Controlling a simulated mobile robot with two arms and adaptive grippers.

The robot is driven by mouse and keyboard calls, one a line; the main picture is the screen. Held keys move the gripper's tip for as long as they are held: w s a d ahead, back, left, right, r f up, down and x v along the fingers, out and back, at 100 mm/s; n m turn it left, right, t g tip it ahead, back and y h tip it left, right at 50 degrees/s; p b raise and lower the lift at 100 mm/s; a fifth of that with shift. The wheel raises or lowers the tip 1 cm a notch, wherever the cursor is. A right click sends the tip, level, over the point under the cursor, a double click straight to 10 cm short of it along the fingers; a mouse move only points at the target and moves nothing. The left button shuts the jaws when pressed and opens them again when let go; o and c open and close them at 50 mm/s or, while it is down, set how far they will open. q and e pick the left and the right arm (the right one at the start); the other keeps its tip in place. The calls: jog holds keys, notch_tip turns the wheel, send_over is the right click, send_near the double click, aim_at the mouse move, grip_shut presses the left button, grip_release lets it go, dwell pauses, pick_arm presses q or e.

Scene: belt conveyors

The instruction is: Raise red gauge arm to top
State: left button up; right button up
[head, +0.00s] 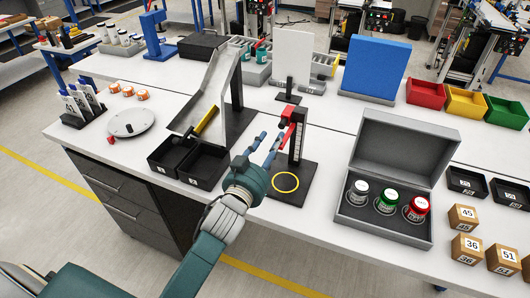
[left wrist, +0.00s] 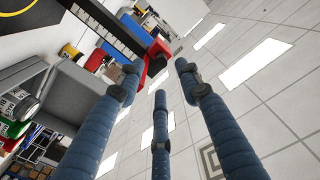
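The gauge is a dark upright post with a pale scale (head: 296,146) on a black base (head: 290,194) marked with a yellow ring. Its red arm (head: 288,112) shows near the top of the post and reaches left. More red shows lower, between my fingers and the post. My left gripper (head: 268,143) is just left of the post, its blue fingers spread and pointing up. In the left wrist view the red arm (left wrist: 157,52) is just beyond the open fingertips (left wrist: 158,76), with nothing seen between them. I cannot tell whether a finger touches it. My right gripper is not in view.
An open grey case (head: 385,226) with several capped jars stands to the right. Two black bins (head: 204,163) and a sloped metal chute (head: 205,95) are at the left. A white panel (head: 292,58) stands behind the gauge. Numbered boxes (head: 466,249) lie at the right front.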

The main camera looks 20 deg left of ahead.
pick_arm(q)
jog(key=s, duration=0.5)
jog(key=shift+a, duration=0.1)
